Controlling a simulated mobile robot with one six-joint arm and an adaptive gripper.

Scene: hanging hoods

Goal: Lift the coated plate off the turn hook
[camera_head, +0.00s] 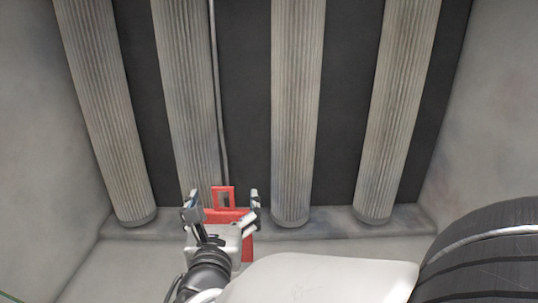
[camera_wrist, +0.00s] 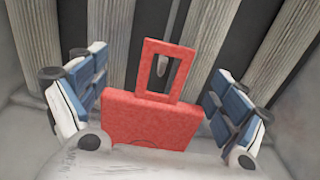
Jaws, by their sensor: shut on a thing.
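The coated plate (camera_head: 226,215) is red, with a rectangular loop on its top edge. It stands roughly upright between the fingers of my gripper (camera_head: 222,198), which is shut on it. In the wrist view the plate's broad body (camera_wrist: 150,122) sits between the two blue-padded fingers, with the loop (camera_wrist: 150,48) above. The hook's thin grey rod (camera_head: 218,90) hangs from above, down to the loop. In the wrist view its rounded tip (camera_wrist: 160,67) shows through the loop's opening, and the loop's top bar hides part of the rod. Whether the hook bears on the loop is unclear.
Several grey ribbed columns (camera_head: 297,110) stand in a row against dark panels, on a low ledge (camera_head: 340,220). Pale walls (camera_head: 35,130) close off both sides. One column (camera_head: 187,100) runs close to the rod's left.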

